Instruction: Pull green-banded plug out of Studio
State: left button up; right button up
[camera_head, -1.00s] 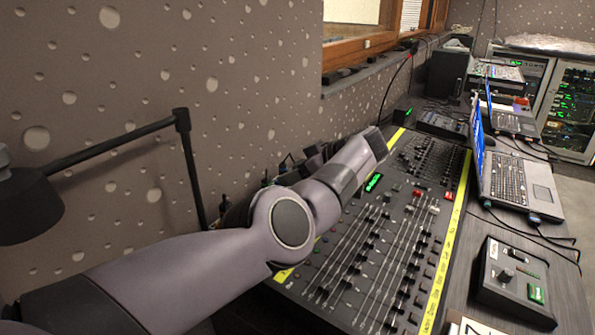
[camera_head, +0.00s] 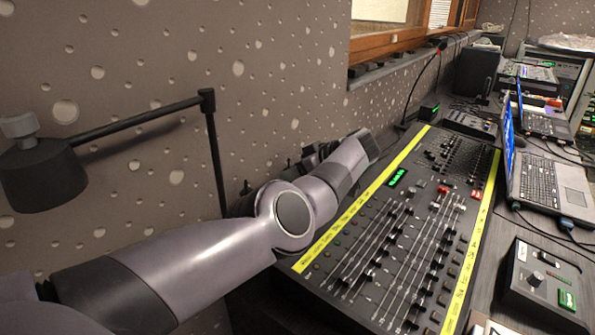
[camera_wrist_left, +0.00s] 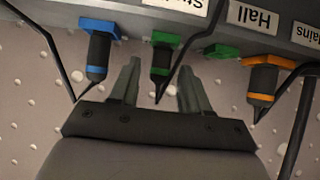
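The green-banded plug (camera_wrist_left: 161,62) is a dark plug with a green top and a green ring, in the left wrist view. It sits in a panel socket beside the white label (camera_wrist_left: 172,5), upside down and cut off, that reads "Stu…". A thin cable runs up past it. My left gripper (camera_wrist_left: 160,80) is open, one finger on each side of this plug, with visible gaps; the picture does not settle their depth. In the head view the panel and plug cannot be made out behind my left arm. My right gripper is out of view.
A blue-banded plug (camera_wrist_left: 97,52) is left of my fingers. An empty-looking green socket (camera_wrist_left: 223,52) and an orange-banded plug (camera_wrist_left: 261,84) are to the right, near the "Hall" label (camera_wrist_left: 253,17). Cables hang close by. The mixing console (camera_head: 345,290) and a lamp (camera_head: 42,172) flank my arm.

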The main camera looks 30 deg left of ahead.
pick_arm(q)
grip_shut()
jog(key=shift+r, duration=0.3)
jog(key=shift+r+p, duration=2.15)
jog(key=shift+p, duration=0.25)
